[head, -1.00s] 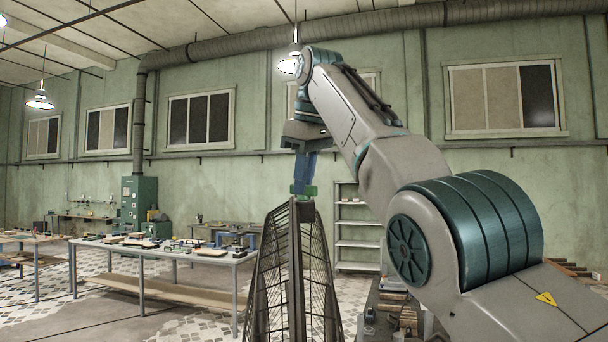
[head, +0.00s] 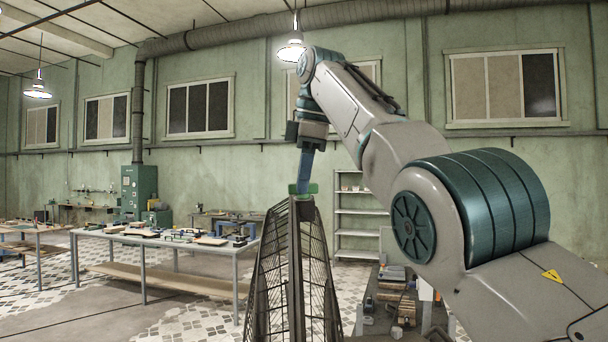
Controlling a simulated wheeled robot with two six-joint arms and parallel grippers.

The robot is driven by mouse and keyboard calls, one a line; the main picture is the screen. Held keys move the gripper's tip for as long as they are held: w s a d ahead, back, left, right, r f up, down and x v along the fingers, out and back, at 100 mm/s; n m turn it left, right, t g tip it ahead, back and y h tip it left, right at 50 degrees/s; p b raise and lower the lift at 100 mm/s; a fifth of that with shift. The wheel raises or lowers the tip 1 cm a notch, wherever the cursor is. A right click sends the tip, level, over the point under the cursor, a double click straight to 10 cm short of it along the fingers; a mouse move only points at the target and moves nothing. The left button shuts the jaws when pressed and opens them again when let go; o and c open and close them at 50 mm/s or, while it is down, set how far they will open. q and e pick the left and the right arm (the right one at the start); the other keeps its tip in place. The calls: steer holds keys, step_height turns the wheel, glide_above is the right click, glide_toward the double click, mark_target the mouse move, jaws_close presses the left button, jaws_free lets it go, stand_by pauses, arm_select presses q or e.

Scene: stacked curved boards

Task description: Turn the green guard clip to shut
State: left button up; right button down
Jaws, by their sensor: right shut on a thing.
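The green guard clip (head: 311,188) sits at the top of a tall dark wire-mesh guard (head: 270,270), on the guard's upright post (head: 295,250). My right gripper (head: 303,186) points down from above with its blue fingers at the clip, and it is shut on the clip. The fingers cover part of the clip, so I cannot tell exactly how far it is turned. My left gripper is not in view.
A long grey workbench (head: 235,259) with several tools and boards stands behind to the left. A grey shelf rack (head: 362,212) stands against the back wall. A low cluttered surface (head: 398,300) lies to the right of the guard.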

steer(key=shift+f, duration=0.1)
stand_by(0.4)
steer(key=c, duration=1.5)
jaws_free()
steer(key=shift+o, duration=0.2)
